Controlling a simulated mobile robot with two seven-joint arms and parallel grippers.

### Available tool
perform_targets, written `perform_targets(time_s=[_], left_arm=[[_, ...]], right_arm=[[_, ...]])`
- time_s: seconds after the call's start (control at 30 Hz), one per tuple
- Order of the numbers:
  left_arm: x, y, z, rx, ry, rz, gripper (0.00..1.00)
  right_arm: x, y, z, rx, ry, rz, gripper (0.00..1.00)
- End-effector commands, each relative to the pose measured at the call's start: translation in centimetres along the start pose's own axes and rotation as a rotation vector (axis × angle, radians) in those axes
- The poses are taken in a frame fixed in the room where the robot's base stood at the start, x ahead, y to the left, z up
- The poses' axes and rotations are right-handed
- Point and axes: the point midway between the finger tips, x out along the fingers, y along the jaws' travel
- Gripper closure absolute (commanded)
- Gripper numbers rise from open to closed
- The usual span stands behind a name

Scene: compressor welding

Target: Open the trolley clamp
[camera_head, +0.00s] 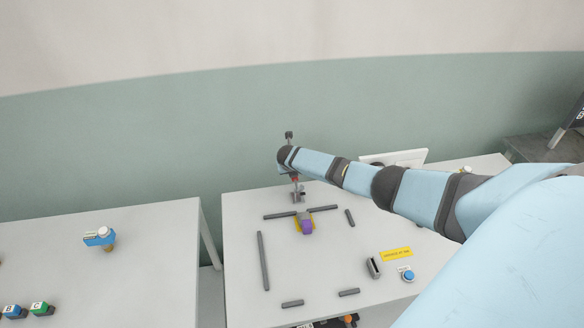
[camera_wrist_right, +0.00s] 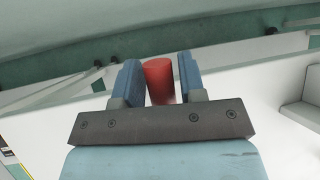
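The trolley clamp (camera_head: 298,196) is a small grey fixture at the back edge of the middle white table in the head view. Its red handle (camera_head: 295,179) shows just above it, partly hidden by my right arm. In the right wrist view the red handle (camera_wrist_right: 160,82) stands between the two blue fingers of my right gripper (camera_wrist_right: 160,78). The fingers are apart, one on each side of the handle, with a thin gap visible on the right side. Contact on the left side cannot be told. My left gripper is not in view.
The middle table (camera_head: 240,215) holds several dark bars, a purple and yellow part (camera_head: 305,226), a yellow label (camera_head: 397,253) and a blue button (camera_head: 408,275). A second table (camera_head: 150,250) stands at left with a blue device (camera_head: 100,237). My right arm covers the right side.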

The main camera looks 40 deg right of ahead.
Motion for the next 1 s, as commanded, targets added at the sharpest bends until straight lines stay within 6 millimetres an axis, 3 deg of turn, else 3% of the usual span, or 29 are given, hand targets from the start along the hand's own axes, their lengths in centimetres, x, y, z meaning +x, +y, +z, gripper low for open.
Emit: perform_targets(time_s=[0.47, 0.67, 1.0], left_arm=[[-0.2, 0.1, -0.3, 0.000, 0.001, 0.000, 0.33], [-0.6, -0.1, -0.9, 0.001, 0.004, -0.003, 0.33], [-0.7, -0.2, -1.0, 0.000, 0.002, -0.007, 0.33]], right_arm=[[-0.8, 0.0, 0.1, 0.000, -0.001, 0.001, 0.48], [-3.7, -0.1, 0.1, -0.002, -0.003, 0.002, 0.48], [-10.2, 0.0, 0.0, -0.002, -0.002, 0.002, 0.48]])
